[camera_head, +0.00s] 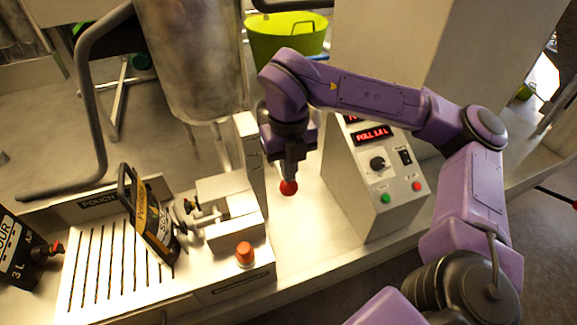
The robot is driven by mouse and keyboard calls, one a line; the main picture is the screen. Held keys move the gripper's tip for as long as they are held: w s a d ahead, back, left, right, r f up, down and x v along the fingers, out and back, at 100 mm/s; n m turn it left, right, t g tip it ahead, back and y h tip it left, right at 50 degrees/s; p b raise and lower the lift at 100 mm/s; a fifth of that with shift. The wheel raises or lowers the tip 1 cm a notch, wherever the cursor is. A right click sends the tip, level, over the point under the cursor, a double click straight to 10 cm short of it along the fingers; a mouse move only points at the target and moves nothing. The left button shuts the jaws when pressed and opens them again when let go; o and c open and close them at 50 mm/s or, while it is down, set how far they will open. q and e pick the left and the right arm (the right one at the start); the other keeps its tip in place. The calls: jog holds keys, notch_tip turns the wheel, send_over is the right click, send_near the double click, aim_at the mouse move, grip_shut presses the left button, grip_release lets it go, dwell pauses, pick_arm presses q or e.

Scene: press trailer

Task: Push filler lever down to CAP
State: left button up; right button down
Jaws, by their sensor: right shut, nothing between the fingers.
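The filler lever's red ball knob (288,187) shows right of the filler, in the middle of the view. My right gripper (291,172) points down, directly above the knob in the picture, shut and empty. It seems to be at or touching the knob, but I cannot tell for sure. The lever's rod is mostly hidden behind the gripper. The filler (225,205) is a pale box with a spout and clamp at a pouch (150,220) with a black handle. No CAP mark is readable. My left gripper is not in view.
A control box (375,190) with red displays, a dial and buttons stands close to the right of my gripper. A large metal tank (195,60) stands at the back left. An orange knob (245,253) stands at the front. A slotted drip tray (100,265) lies left.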

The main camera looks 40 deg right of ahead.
aim_at(287, 188)
jog(key=shift+f+b, duration=1.4)
jog(key=shift+f, duration=0.45)
jog(key=shift+w+d+f+b, duration=0.1)
jog(key=shift+w+f+b, duration=0.15)
jog(key=shift+f+b, duration=0.6)
jog(key=shift+w+f+b, duration=0.25)
jog(key=shift+f+b, duration=0.3)
jog(key=shift+f, duration=0.55)
jog(key=shift+r, duration=0.1)
notch_tip(287, 188, up, 10)
jog(key=p, duration=0.9)
jog(key=shift+r, duration=0.1)
